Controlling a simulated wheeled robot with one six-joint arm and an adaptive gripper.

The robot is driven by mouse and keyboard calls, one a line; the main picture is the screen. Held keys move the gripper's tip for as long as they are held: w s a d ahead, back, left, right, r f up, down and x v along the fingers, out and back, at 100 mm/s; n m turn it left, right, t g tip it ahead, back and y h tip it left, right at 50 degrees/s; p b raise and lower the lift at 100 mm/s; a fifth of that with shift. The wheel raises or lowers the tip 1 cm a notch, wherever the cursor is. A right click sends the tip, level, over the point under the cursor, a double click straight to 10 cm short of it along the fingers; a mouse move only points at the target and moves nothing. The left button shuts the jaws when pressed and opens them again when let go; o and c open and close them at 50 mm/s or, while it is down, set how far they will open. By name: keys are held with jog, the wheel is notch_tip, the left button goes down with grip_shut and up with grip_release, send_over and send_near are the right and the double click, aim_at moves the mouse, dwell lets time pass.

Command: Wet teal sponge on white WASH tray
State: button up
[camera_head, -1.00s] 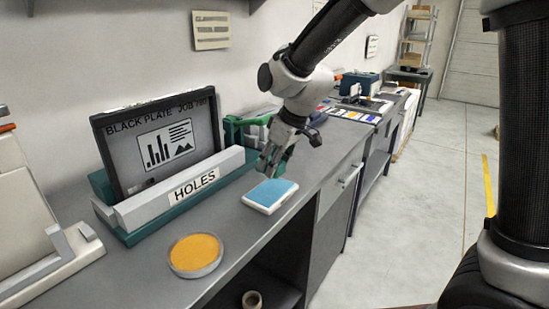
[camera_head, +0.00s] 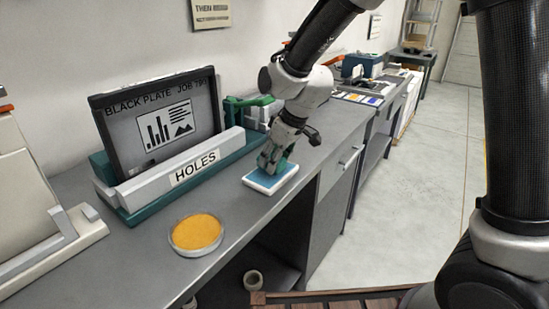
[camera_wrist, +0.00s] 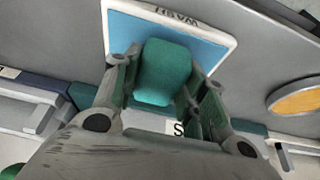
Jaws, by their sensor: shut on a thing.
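The white WASH tray (camera_head: 250,183), with a blue inside, lies on the grey bench. Its white rim and lettering also show in the wrist view (camera_wrist: 222,40). My gripper (camera_head: 270,165) points down over the tray. It is shut on the teal sponge (camera_wrist: 163,72), which sits between the two fingers. In the head view a bit of the sponge (camera_head: 283,166) shows beside the fingers, at or very near the blue surface. I cannot tell for sure whether it touches, or whether it is wet.
A round dish with an orange-yellow fill (camera_head: 195,232) stands nearer on the bench. The grey and teal HOLES fixture (camera_head: 170,190) holds a dark-framed BLACK PLATE panel (camera_head: 155,125) left of the tray. A green item (camera_head: 245,108) stands behind. The bench's front edge is close to the tray.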

jog(key=shift+f, duration=0.6)
dwell(1.4)
jog(key=shift+r, duration=3.6)
